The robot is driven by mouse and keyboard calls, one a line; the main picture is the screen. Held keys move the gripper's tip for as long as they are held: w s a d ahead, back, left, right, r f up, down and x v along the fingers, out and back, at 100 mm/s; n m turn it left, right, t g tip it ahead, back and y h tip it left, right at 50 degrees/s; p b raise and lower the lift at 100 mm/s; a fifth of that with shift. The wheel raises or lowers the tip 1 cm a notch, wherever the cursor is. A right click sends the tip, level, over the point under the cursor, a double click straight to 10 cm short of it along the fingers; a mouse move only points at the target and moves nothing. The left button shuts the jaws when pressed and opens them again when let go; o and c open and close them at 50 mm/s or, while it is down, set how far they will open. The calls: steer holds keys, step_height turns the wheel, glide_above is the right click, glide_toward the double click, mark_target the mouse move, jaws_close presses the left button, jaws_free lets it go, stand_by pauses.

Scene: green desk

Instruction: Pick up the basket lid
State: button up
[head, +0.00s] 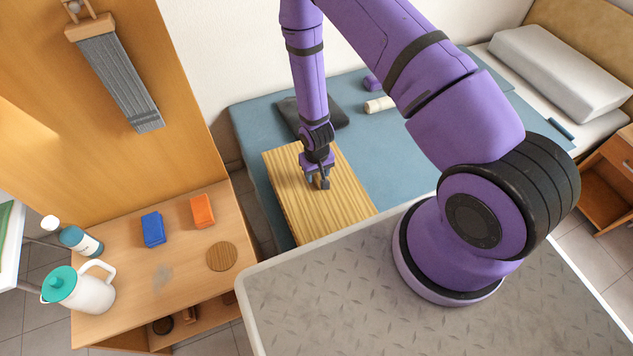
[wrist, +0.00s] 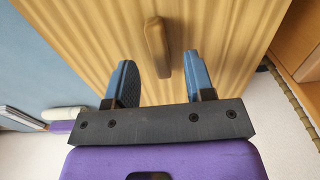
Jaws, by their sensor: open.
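The basket lid (head: 347,205) is a flat, light wooden panel with stripes, lying on the blue-covered bed. Its raised wooden handle (wrist: 157,40) shows near the top middle of the wrist view, and the striped lid surface (wrist: 225,40) fills much of that view. My gripper (head: 319,183) is above the lid, at its handle. In the wrist view my gripper (wrist: 159,68) is open, with one blue finger on each side of the handle's near end. A gap shows between the handle and each finger. What lies under the lid is hidden.
A dark flat item (head: 325,113) and a white roll (head: 380,104) lie on the bed behind. The wooden desk (head: 185,280) at left holds a white jug (head: 92,296), a bottle (head: 82,242), blue (head: 153,229) and orange (head: 202,211) blocks and a round coaster (head: 221,257).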

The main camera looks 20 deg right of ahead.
steer(key=shift+f, duration=1.1)
jaws_close()
steer(key=shift+r, duration=0.15)
steer(key=shift+r, duration=0.95)
steer(key=shift+s+a+r, duration=0.15)
steer(key=shift+a+r, duration=0.3)
steer(key=shift+r, duration=0.35)
steer(key=s+a, duration=0.3)
steer(key=a, duration=0.3)
steer(key=s+a+r, duration=0.1)
steer(key=s+a, duration=0.2)
steer(key=a, duration=0.4)
steer(key=shift+s+a+r, duration=0.15)
steer(key=shift+s+a, duration=0.1)
steer(key=shift+s, duration=0.05)
